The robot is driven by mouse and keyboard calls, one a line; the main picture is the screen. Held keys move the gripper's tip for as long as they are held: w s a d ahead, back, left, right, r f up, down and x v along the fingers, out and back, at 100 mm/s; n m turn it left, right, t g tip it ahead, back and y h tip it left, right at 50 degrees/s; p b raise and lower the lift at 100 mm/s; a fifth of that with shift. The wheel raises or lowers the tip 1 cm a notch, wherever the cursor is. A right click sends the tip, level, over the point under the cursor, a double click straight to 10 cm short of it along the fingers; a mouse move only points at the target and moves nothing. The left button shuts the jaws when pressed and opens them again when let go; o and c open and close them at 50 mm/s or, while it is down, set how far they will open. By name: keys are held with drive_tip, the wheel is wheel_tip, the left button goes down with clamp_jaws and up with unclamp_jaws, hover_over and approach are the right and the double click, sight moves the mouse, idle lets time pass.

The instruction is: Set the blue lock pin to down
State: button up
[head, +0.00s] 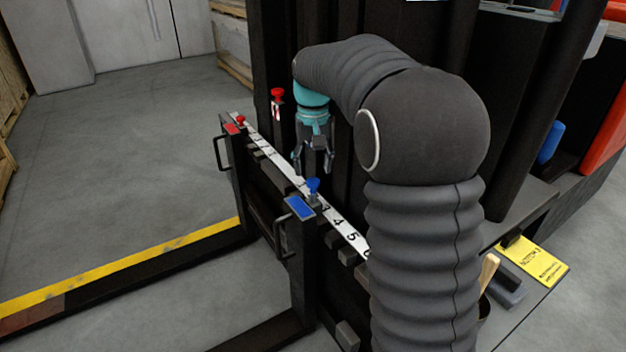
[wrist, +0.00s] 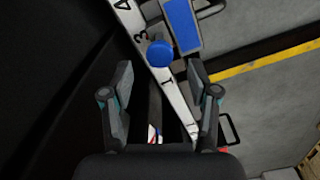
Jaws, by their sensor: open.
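The blue lock pin (head: 313,186) has a round knob and stands upright on the numbered rail by the 3, beside the near fork's blue plate (head: 299,207). In the wrist view its blue knob (wrist: 160,54) shows from above, just beyond the fingertips and roughly between them. My gripper (head: 313,168) is open and empty, pointing down, slightly above and behind the pin in the head view. Its two fingers also show in the wrist view (wrist: 160,75), apart from the knob. How far the pin stands out of its seat is hard to tell.
The white numbered strip (head: 338,222) runs along the fork carriage. A red pin (head: 240,120) and red plate (head: 231,129) sit on the far fork; another red knob (head: 277,93) stands behind. A yellow note (head: 534,260) lies at right. Black mast parts stand close behind my gripper.

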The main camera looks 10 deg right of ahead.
sight(313, 181)
drive_tip(key=shift+f, duration=1.85)
drive_tip(key=shift+f, duration=0.1)
clamp_jaws()
